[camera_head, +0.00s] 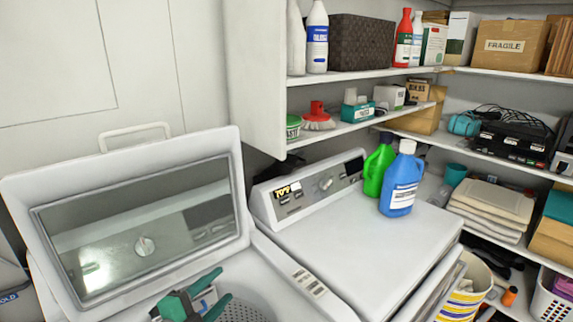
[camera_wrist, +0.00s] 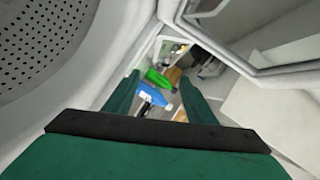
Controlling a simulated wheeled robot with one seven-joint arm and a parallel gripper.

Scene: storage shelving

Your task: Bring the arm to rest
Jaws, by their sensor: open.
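My gripper (camera_head: 218,292) has teal fingers and is low in the front of the head view, over the opening of a top-loading washer (camera_head: 285,275). The washer's lid (camera_head: 215,150) stands raised behind the gripper. In the wrist view my gripper (camera_wrist: 160,84) has its two fingers spread apart, with nothing held between them. The perforated drum (camera_wrist: 45,40) is close on the left of that view, and glass of the raised lid (camera_wrist: 270,35) is at the upper right. A small white and blue patch by the gripper in the head view is unclear.
A second white machine (camera_head: 365,235) is to the right, with a green bottle (camera_head: 375,170) and a blue bottle (camera_head: 401,183) on it. Loaded shelves (camera_head: 345,80) fill the back and right. A yellow-striped bucket (camera_head: 465,290) and a white basket (camera_head: 548,303) stand lower right.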

